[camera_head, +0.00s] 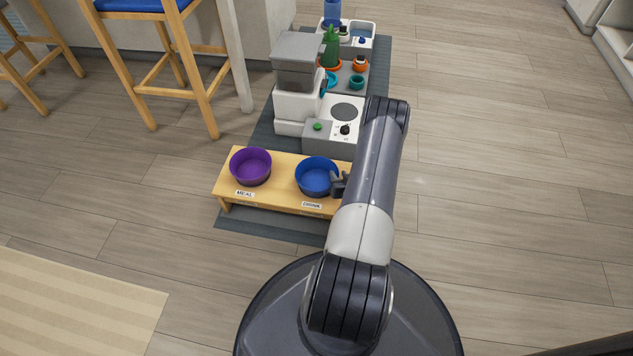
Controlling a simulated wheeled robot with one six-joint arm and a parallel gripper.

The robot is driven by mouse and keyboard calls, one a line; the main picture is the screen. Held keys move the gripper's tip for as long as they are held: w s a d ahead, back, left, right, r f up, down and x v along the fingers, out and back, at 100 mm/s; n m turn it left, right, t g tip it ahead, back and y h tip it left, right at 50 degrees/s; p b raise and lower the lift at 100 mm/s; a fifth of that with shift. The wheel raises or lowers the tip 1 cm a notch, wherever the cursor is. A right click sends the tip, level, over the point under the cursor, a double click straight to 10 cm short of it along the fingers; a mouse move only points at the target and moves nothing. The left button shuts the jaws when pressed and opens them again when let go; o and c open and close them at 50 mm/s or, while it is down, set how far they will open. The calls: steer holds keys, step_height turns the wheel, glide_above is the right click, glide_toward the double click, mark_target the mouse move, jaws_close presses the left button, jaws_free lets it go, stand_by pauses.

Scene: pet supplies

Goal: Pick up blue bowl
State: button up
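The blue bowl (317,176) sits on the right part of a low wooden stand (275,200), behind a label reading DRINK. A purple bowl (250,167) sits to its left, behind a label reading MEAL. My gripper (340,184) is at the right edge of the blue bowl, mostly hidden behind my arm. A dark finger shows against or very near the bowl's right rim. I cannot tell whether the fingers are open or shut on the rim.
Behind the stand are a grey and white dispenser (297,85) and a white unit with a round plate (335,122). Farther back are small teal and orange pots and a cactus (331,50). A stool (165,60) stands at left. The floor at right is clear.

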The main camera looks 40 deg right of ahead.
steer(key=shift+x, duration=1.1)
steer(key=shift+c, duration=0.4)
jaws_close()
